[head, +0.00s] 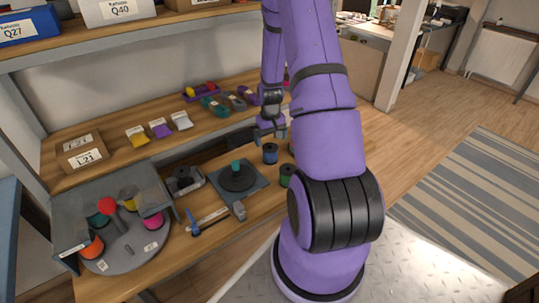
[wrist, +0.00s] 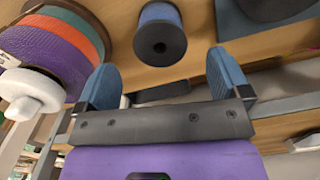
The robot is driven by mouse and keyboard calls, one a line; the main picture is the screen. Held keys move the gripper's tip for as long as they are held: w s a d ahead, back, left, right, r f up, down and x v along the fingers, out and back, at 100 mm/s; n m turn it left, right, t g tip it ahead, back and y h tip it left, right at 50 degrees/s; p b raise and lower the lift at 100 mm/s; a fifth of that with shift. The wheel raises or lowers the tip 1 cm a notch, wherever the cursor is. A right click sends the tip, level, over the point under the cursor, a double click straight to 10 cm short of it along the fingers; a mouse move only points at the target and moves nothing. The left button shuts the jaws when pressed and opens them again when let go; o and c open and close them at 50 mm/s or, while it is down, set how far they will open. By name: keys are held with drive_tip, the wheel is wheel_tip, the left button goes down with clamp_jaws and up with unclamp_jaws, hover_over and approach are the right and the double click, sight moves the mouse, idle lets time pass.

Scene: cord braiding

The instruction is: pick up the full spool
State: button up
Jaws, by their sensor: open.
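My gripper (head: 268,131) is over the back part of the bench, near the small spools. In the wrist view its two blue fingers (wrist: 164,80) stand wide apart with nothing between them. A blue spool (wrist: 160,38) with dark end flanges lies ahead of the fingers, apart from them, roughly centred in the gap. What looks like the same blue spool (head: 270,153) stands on the bench just below my gripper in the head view. A green spool (head: 287,176) stands nearer, partly hidden by my arm. I cannot tell from the pictures which spool is the full one.
In the wrist view, large purple, orange and green wound cord (wrist: 45,48) and a white knob (wrist: 30,92) are close on the left. A dark square plate with a round disc (head: 239,180) lies left of the spools. A grey turntable (head: 125,250) holds coloured spools.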

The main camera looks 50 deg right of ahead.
sight(270, 151)
drive_tip(key=shift+w+f, duration=0.15)
drive_tip(key=shift+f, duration=3.25)
drive_tip(key=c, duration=1)
